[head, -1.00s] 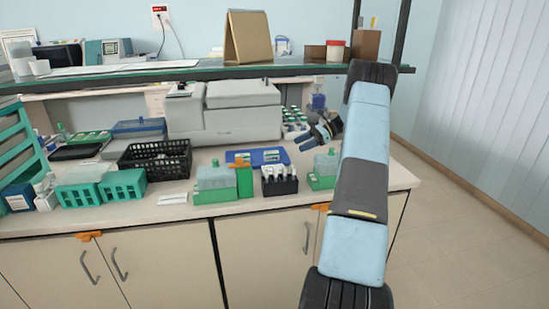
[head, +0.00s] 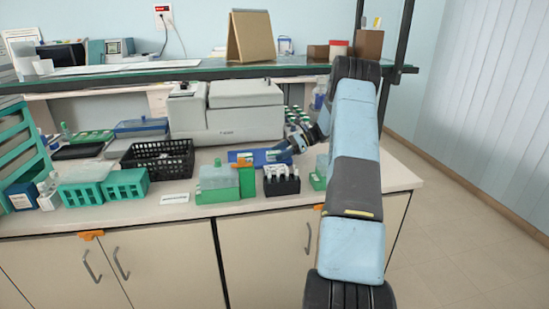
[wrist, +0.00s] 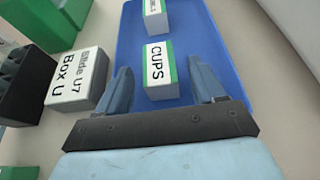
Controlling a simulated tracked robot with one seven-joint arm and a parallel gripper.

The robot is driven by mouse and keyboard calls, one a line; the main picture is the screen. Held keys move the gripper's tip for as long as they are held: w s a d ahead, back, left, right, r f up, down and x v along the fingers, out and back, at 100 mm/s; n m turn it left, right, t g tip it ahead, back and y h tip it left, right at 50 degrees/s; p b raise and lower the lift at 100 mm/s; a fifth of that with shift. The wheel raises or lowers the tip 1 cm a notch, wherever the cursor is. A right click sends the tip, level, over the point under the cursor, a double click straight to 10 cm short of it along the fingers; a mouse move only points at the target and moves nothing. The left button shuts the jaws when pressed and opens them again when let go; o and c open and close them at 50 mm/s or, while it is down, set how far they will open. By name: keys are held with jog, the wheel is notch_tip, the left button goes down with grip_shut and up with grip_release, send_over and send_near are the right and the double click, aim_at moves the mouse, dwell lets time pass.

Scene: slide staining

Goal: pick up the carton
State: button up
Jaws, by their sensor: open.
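A white carton with green edges, labelled "CUPS" (wrist: 160,72), lies on a blue tray (wrist: 215,35) in the wrist view. My gripper (wrist: 160,68) is open, with one finger on each side of this carton and gaps showing between. It is not gripping the carton. A second white and green carton (wrist: 155,18) lies farther along the tray, its label partly cut off. In the head view my gripper (head: 283,151) is low over the right part of the blue tray (head: 258,155) and hides much of the carton there.
A white box labelled "Slide U7 Box U" (wrist: 78,80) stands left of the tray in the wrist view, next to a black rack (wrist: 20,88). In the head view, a black basket (head: 158,160), a green-based box (head: 217,185) and a large grey machine (head: 225,115) surround the tray.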

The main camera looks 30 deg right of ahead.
jog(key=shift+x, duration=1.25)
jog(key=c, duration=1)
jog(key=shift+r, duration=0.1)
jog(key=shift+c, duration=0.2)
